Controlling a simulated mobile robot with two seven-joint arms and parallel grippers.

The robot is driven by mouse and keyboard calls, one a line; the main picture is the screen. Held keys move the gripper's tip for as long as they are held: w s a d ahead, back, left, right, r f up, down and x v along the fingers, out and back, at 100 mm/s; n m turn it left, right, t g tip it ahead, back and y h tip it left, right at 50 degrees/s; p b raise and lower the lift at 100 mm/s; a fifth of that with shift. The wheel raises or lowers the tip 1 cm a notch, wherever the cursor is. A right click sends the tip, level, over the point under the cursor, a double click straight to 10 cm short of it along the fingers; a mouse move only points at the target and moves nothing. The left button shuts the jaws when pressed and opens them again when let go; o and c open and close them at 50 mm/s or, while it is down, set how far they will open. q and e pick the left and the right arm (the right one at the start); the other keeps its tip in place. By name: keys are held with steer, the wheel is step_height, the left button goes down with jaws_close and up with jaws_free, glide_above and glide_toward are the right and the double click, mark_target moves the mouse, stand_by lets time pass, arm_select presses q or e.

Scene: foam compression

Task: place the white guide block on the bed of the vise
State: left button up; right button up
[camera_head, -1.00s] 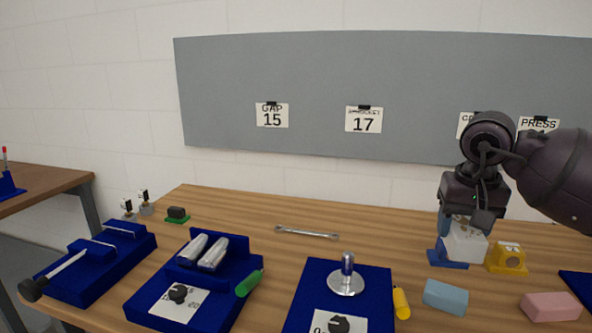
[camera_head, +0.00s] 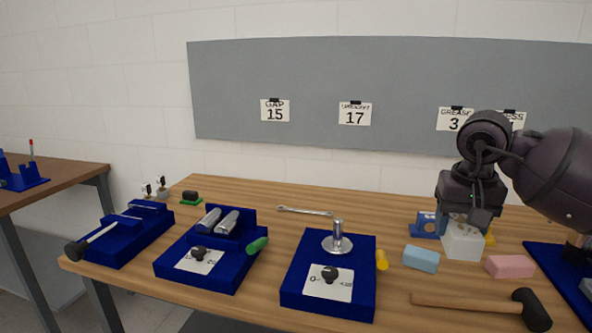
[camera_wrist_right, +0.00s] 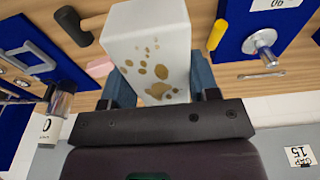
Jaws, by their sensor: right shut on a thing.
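The white guide block (camera_head: 463,243) is held in my right gripper (camera_head: 468,212), over the right part of the table. In the right wrist view the white block (camera_wrist_right: 148,45) has brown spots and sits between the two fingers (camera_wrist_right: 158,88). I cannot tell whether it touches the table. A long blue fixture (camera_head: 118,240) at the far left has blue blocks and a rod with a black knob. It looks most like a vise, but I cannot be sure. It stands well away from the held block. My left gripper is out of view.
Blue and pink blocks (camera_head: 421,259) (camera_head: 510,266) lie close to the held block. A mallet (camera_head: 470,303) lies at the front right. A blue bracket (camera_head: 428,226) stands behind. Blue fixtures (camera_head: 290,290) (camera_head: 545,262) flank this area. A wrench (camera_head: 305,211) lies farther back.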

steer(key=s+a+f+n, duration=0.1)
steer(key=s+a+f, duration=0.3)
steer(key=f, duration=0.5)
steer(key=s+a+f+n, duration=0.1)
steer(key=s+a+f, duration=0.2)
steer(key=s+f, duration=0.3)
step_height(320, 180, down, 4)
steer(key=shift+s+a+n, duration=0.3)
steer(key=shift+a+n, duration=0.1)
